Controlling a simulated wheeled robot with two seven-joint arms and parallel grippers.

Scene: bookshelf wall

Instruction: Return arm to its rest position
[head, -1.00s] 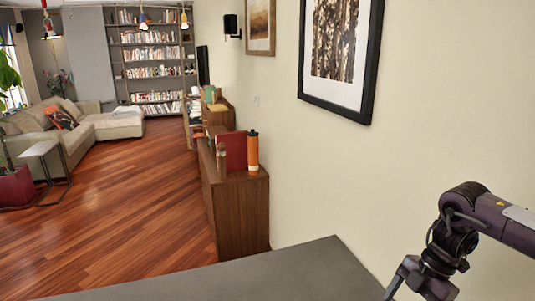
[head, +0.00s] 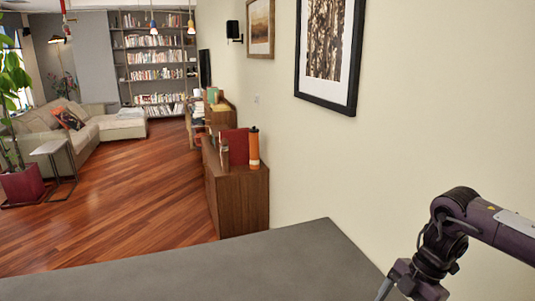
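My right arm comes in from the right edge of the head view, bent downward at a dark joint, over the near right corner of the grey surface. Its lower end reaches the bottom of the picture, and only a grey part of my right gripper (head: 388,283) shows there. Its fingertips are not clearly visible, so I cannot tell whether it is open or holds anything. My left arm and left gripper are out of view.
A bare grey surface (head: 215,268) fills the foreground, close to the cream wall (head: 400,150) on the right. Beyond it stand a wooden cabinet (head: 242,203) with an orange bottle (head: 254,148), a sofa (head: 90,127) and a bookshelf (head: 155,60). Open wooden floor (head: 130,205) lies left.

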